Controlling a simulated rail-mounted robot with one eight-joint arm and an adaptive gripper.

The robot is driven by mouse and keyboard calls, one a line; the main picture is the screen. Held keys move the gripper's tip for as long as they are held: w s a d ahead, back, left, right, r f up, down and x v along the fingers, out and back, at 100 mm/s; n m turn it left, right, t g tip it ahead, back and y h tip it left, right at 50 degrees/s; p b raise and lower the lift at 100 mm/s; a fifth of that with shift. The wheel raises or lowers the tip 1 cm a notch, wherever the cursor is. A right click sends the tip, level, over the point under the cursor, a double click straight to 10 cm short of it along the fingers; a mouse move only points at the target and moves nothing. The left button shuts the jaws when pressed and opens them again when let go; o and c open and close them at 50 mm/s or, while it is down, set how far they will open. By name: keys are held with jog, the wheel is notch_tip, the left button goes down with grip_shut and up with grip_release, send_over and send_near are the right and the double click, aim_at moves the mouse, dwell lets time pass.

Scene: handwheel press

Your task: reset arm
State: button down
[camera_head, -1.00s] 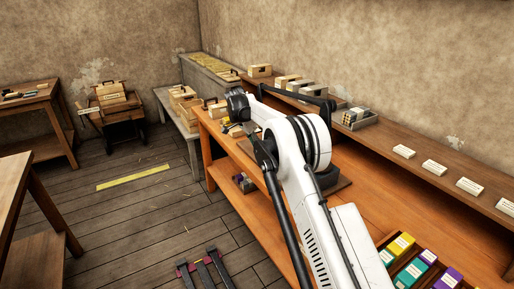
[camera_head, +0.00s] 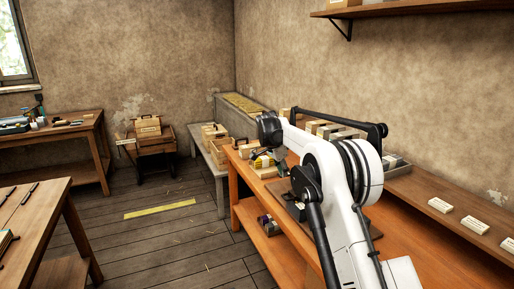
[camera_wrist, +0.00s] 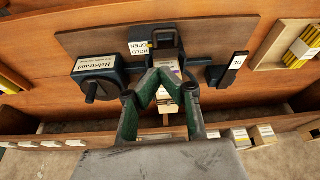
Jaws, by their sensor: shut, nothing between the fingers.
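My gripper (camera_wrist: 160,80) shows in the wrist view with its green fingers drawn together at the tips, shut and empty. It hangs over the press, whose dark, labelled body (camera_wrist: 98,75) with a black round knob (camera_wrist: 92,92) is at left. The press stands on a brown board (camera_wrist: 85,40). A "HOLD OPEN" label (camera_wrist: 139,47) is just beyond the fingertips, and a dark upright piece with a white label (camera_wrist: 233,68) is at right. The fingers partly hide the middle of the press.
A wooden tray of yellow sticks (camera_wrist: 262,62) lies right of the press in the wrist view. In the head view, white labels (camera_head: 440,205) line the right ledge, and wooden boxes (camera_head: 212,133) stand behind the bench. Open floor (camera_head: 165,240) lies left.

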jog(key=s+d+r+n+t+y+b, duration=0.1)
jog(key=s+r+n, duration=0.1)
jog(key=s+r, duration=0.5)
jog(key=s+d+r+n+t+b, duration=0.15)
jog(key=s+r, duration=0.25)
jog(key=s, duration=0.7)
jog(key=s+d+r+n+y, duration=0.1)
jog(key=s+d+r+n, duration=0.15)
jog(key=s+r, duration=0.45)
jog(key=s+f+n+t, duration=0.1)
jog(key=s+f, duration=0.3)
jog(key=s, duration=0.6)
jog(key=s+f+n+t+y+b, duration=0.1)
jog(key=s+f+n, duration=0.2)
jog(key=s, duration=0.8)
jog(key=s+f+n+t+b, duration=0.1)
jog(key=s+f+n, duration=0.1)
jog(key=s+f, duration=0.5)
jog(key=s, duration=0.4)
jog(key=shift+s+f+n+y, duration=0.15)
jog(key=shift+f+n+y, duration=0.1)
jog(key=shift+n+y, duration=0.05)
